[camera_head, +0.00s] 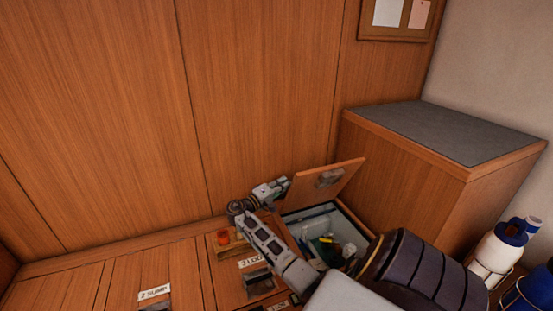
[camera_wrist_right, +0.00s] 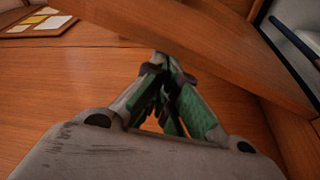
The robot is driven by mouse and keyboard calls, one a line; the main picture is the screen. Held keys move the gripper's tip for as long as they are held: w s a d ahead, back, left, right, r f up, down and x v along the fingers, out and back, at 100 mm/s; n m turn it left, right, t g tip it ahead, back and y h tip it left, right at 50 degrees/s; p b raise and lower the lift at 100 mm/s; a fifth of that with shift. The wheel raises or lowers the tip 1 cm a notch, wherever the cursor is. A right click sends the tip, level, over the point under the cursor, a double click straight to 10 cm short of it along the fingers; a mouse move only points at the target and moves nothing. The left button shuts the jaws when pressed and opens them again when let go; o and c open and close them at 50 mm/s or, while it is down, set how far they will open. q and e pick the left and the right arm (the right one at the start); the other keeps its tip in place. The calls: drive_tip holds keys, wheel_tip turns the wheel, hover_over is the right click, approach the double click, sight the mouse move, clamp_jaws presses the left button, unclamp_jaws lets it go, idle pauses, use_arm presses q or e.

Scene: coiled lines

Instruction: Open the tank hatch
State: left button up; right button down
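A wooden hatch lid (camera_head: 340,178) stands raised and tilted above an open compartment (camera_head: 349,217) in the bench, with a grey fitting on its face. I cannot read a label that names it as the tank. My right gripper (camera_head: 286,183) is at the lid's left edge, on its outer side. In the right wrist view the gripper's green-padded fingers (camera_wrist_right: 163,66) converge and look shut, with nothing clear between them. The lid's wooden edge (camera_wrist_right: 215,45) crosses just beyond the tips; contact is unclear. My left gripper is out of view.
Other bench lids carry labels, one reading "2 SUMP" (camera_head: 154,292). Small items, green, yellow and blue, lie in the open compartment. An orange item (camera_head: 223,238) sits left of my forearm. A grey-topped cabinet (camera_head: 450,131) stands at right, with white and blue bottles (camera_head: 497,252) beside it.

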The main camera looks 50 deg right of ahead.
sight(293, 190)
drive_tip(key=shift+m, duration=0.8)
drive_tip(key=s, duration=0.1)
drive_tip(key=s+a+f, duration=0.2)
drive_tip(key=shift+s, duration=0.4)
drive_tip(key=shift+s+a+f, duration=0.35)
drive_tip(key=shift+s+f, duration=0.25)
drive_tip(key=shift+s, duration=0.15)
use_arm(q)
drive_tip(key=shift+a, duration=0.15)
